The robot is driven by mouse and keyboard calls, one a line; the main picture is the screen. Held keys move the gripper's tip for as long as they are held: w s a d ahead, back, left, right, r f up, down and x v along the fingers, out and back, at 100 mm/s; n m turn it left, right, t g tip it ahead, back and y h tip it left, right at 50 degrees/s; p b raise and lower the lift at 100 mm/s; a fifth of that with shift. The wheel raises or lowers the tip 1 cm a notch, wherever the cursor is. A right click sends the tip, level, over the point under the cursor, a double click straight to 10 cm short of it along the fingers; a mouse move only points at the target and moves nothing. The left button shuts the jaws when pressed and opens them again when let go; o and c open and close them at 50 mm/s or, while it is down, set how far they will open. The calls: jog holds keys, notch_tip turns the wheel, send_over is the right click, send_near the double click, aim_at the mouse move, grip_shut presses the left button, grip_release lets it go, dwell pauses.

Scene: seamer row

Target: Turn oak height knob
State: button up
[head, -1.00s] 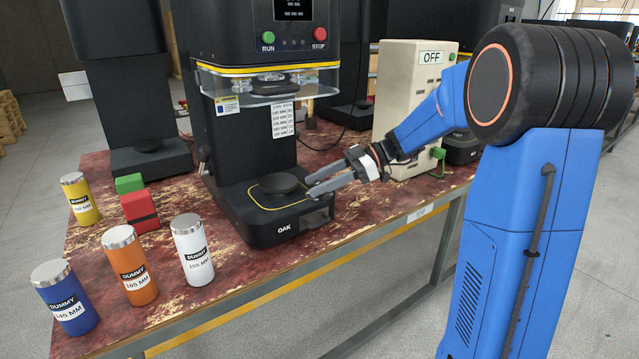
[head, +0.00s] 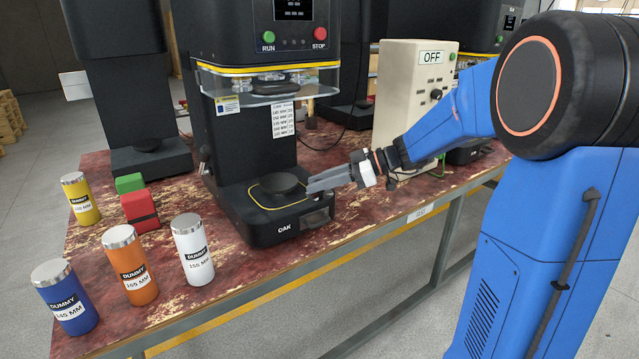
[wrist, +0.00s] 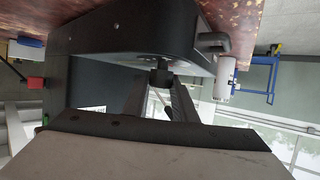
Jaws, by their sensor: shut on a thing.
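The oak seamer (head: 262,232) is a black machine with an OAK label on the front of its base. Its height knob (wrist: 161,74) shows in the wrist view as a small dark knob on the base's side, between the fingertips. My gripper (head: 312,184) reaches the right side of the base from the right. In the wrist view my gripper (wrist: 158,92) has one finger on each side of the knob and is shut on it. The knob is hidden in the head view.
Blue (head: 66,298), orange (head: 131,266), white (head: 193,252) and yellow (head: 81,199) dummy cans stand left of the seamer, near red (head: 140,211) and green (head: 129,183) blocks. A beige box marked OFF (head: 408,95) stands behind my forearm.

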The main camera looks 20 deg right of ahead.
jog(key=m+t+h, duration=0.3)
jog(key=m+t, duration=0.2)
jog(key=shift+s+a+m+t, duration=0.1)
jog(key=shift+m+t, duration=0.2)
jog(key=shift+m+t+h, duration=1.2)
jog(key=shift+m+h, duration=0.7)
jog(key=shift+h, duration=0.2)
jog(key=shift+m+h, duration=0.6)
jog(key=shift+h, duration=0.1)
jog(key=o, duration=1)
jog(key=shift+o, duration=0.2)
jog(key=v, duration=1.7)
jog(key=shift+s+f, duration=0.1)
jog(key=shift+s, duration=0.05)
